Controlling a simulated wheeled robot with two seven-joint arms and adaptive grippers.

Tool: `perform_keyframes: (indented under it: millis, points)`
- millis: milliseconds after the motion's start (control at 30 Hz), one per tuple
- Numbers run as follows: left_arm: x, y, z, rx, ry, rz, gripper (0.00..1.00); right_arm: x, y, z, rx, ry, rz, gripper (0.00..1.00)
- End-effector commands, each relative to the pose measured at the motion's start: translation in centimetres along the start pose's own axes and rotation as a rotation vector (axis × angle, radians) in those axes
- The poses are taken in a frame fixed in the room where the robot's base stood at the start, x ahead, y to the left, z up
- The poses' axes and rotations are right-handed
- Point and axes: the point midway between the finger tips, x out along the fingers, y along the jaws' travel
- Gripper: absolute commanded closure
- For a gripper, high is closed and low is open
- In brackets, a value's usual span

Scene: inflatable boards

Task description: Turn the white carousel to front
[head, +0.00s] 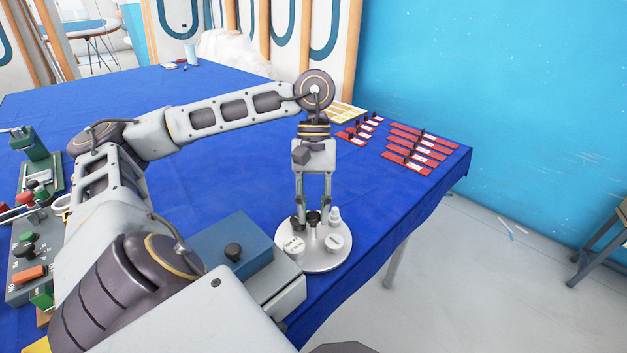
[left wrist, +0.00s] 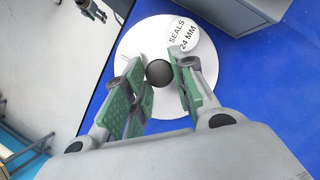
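The white carousel (head: 318,262) is a round disc near the table's right front edge. It carries a labelled white jar (head: 293,246), another white jar (head: 334,242) and a small white bottle (head: 335,217). In the left wrist view the disc (left wrist: 130,62) has a dark round knob (left wrist: 159,73) at its middle and a lid reading "SEALS 24 MM" (left wrist: 181,35). My left gripper (head: 313,213) points down over the carousel. Its open green-padded fingers (left wrist: 160,92) stand either side of the knob; contact is not clear. Part of my right gripper (left wrist: 92,10) seems to show at the wrist view's top edge.
A grey box with a blue lid (head: 235,247) stands close left of the carousel. Several red labelled holders (head: 416,145) and a yellowish tray (head: 346,112) lie farther back. A control box (head: 28,252) is at the left. The blue table's middle is mostly clear.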

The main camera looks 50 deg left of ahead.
Motion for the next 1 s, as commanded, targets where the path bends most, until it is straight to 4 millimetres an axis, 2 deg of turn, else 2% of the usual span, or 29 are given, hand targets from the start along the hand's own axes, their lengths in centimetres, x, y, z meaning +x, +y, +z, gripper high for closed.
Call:
perform_keyframes:
  millis: [33,200,667,1000]
  points:
    - [-0.2,0.0,0.1,0.002,0.000,0.004,0.69,-0.1,0.0,-0.1,0.000,0.001,0.000,0.41]
    - [-0.1,0.0,0.1,0.001,0.000,0.002,0.50,-0.1,0.1,-0.1,0.000,0.002,0.001,0.41]
    - [-0.3,0.1,0.0,0.000,0.000,0.002,0.50,-0.1,0.2,-0.2,-0.001,0.004,0.003,0.41]
    - [-2.1,0.1,0.0,0.002,0.000,0.005,0.50,-0.1,0.1,-0.1,-0.001,0.002,0.001,0.41]
